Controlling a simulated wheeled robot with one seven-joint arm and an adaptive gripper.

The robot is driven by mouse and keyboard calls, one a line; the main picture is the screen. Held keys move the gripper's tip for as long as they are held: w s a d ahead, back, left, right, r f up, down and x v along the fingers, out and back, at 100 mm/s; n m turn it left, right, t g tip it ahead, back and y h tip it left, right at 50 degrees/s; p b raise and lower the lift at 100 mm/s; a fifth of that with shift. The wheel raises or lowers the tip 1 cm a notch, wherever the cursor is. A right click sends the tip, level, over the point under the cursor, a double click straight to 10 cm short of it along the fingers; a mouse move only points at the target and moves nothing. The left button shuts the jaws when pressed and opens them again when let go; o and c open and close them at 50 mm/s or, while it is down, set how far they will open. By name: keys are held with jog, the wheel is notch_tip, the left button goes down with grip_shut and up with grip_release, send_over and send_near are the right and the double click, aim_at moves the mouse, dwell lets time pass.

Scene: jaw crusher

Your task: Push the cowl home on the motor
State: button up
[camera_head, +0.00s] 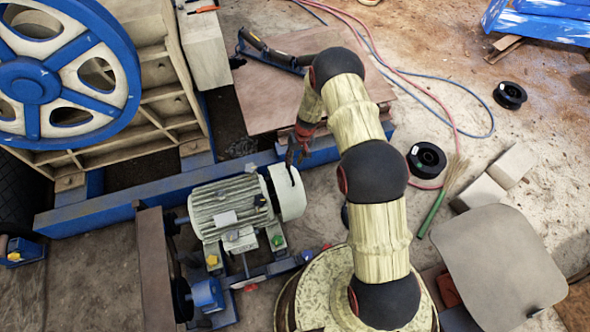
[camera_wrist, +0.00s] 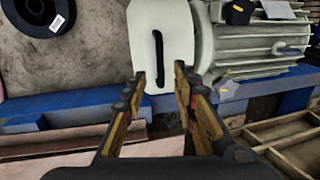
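The grey ribbed motor (camera_head: 228,210) stands on the blue frame; its ribbed body is at the upper right in the wrist view (camera_wrist: 255,45). The cowl (camera_head: 288,192) is a pale white cap at the motor's right end in the head view. A narrow darker band shows between cowl and motor body; I cannot tell how deep the gap is. In the wrist view the cowl (camera_wrist: 165,25) is left of the motor, with a dark curved mark on it. My gripper (camera_wrist: 160,78) is open, its two fingers pointing at the cowl. Contact with the cowl cannot be told.
A blue beam (camera_head: 150,195) runs behind the motor, beside the large blue-and-white flywheel (camera_head: 65,75). A brown plate (camera_head: 155,270) stands left of the motor. Black spools (camera_head: 426,160), hoses and a green-handled brush (camera_head: 432,212) lie on the floor at right.

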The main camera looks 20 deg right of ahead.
aim_at(290, 173)
jog(key=f, duration=0.2)
jog(key=a+f+b, duration=0.1)
jog(key=f, duration=0.1)
jog(key=f+b, duration=0.1)
jog(key=f, duration=0.2)
jog(key=shift+a+f, duration=0.1)
jog(key=shift+a, duration=0.15)
grip_shut()
dwell(0.7)
